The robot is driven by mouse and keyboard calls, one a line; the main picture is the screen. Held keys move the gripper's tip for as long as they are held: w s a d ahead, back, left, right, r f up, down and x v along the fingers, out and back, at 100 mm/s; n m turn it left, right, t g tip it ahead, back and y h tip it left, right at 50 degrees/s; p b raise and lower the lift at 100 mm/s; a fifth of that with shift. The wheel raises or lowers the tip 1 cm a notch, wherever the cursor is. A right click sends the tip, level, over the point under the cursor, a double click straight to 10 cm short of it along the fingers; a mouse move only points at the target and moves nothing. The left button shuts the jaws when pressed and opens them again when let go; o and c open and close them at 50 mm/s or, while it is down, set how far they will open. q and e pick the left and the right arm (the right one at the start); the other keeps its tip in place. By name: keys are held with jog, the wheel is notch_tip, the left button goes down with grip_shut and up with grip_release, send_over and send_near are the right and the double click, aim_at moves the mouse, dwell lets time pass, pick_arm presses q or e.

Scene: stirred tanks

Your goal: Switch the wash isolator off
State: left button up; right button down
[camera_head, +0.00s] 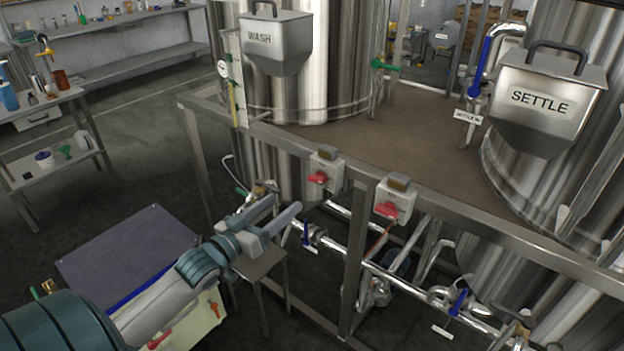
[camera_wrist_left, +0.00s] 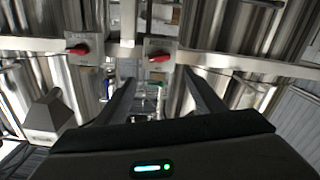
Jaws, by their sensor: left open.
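Two grey isolator boxes with red handles are mounted on the frame's front rail. The left box (camera_head: 325,168), nearer the WASH tank, has a red handle (camera_head: 318,178) lying roughly sideways. The right box (camera_head: 395,200), beyond the post, has a similar red handle (camera_head: 389,210). Their own labels are not readable. My left gripper (camera_head: 286,203) is open and empty, below and left of the left box, apart from it. The left wrist view appears inverted; there the left box's red handle (camera_wrist_left: 159,58) shows just beyond the open fingers (camera_wrist_left: 158,82). My right gripper is out of view.
The WASH hopper (camera_head: 277,42) and SETTLE hopper (camera_head: 549,98) hang above the rail (camera_head: 465,232). Pipes with blue-handled valves (camera_head: 307,232) run below. A small stand (camera_head: 262,262) is under my left gripper. Open floor (camera_head: 150,150) lies to the left.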

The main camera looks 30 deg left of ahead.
pick_arm(q)
jog(key=p, duration=0.1)
send_near(314, 179)
jog(key=w, duration=0.4)
jog(key=w+p, duration=0.1)
jog(key=w, duration=0.1)
jog(key=w+d, duration=0.1)
jog(key=w, duration=0.1)
jog(key=shift+w+r+p, duration=0.1)
jog(key=shift+w+p, duration=0.3)
jog(key=shift+w, duration=0.15)
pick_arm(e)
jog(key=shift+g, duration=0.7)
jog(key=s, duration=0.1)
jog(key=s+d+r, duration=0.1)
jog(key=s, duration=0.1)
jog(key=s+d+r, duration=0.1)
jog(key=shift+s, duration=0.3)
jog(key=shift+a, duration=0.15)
